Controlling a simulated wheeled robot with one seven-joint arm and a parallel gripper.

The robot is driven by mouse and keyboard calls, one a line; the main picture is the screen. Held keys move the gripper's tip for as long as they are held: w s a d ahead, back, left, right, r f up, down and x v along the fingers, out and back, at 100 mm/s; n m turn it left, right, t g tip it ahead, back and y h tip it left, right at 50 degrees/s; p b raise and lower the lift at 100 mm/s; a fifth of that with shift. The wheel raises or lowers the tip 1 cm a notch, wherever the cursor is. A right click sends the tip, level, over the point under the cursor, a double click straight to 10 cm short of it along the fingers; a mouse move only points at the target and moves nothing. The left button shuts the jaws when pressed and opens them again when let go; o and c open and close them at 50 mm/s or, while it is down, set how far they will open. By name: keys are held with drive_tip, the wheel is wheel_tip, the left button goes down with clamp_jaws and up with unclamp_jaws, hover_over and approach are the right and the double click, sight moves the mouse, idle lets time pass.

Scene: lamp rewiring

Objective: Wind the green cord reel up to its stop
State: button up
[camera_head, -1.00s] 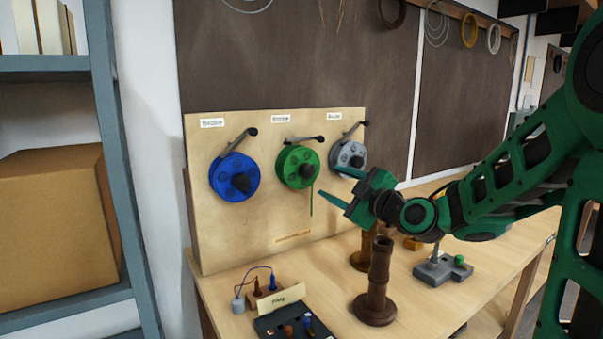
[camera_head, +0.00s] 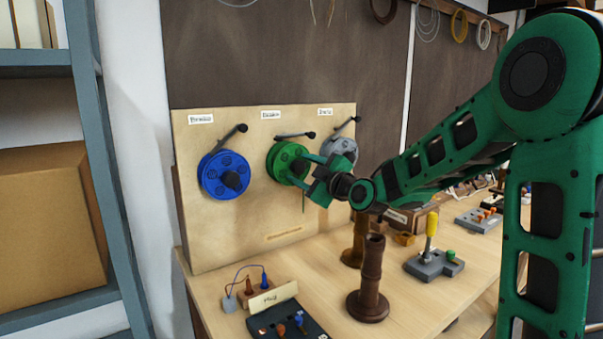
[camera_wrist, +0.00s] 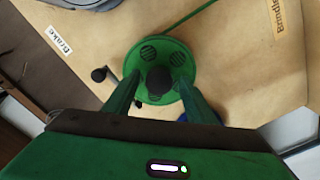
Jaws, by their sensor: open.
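The green cord reel (camera_head: 283,156) is mounted on the upright wooden board, in the middle of the row. It also shows in the wrist view (camera_wrist: 174,53), with its dark central knob (camera_wrist: 160,80) and a green cord (camera_wrist: 192,14) running off it. A thin black crank arm with a dark ball end (camera_head: 310,135) sits above the reel. My gripper (camera_head: 302,165) is open at the reel's face. In the wrist view my two fingers (camera_wrist: 158,88) stand on either side of the knob, apart from it as far as I can see.
A blue reel (camera_head: 221,187) is to the left and a grey reel (camera_head: 341,149) to the right, partly behind my gripper. A brown turned post (camera_head: 372,280) stands on the bench in front. A yellow-handled grey device (camera_head: 433,262) is further right.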

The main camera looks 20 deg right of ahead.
drive_tip(key=c, duration=1.1)
drive_tip(key=shift+o, duration=0.3)
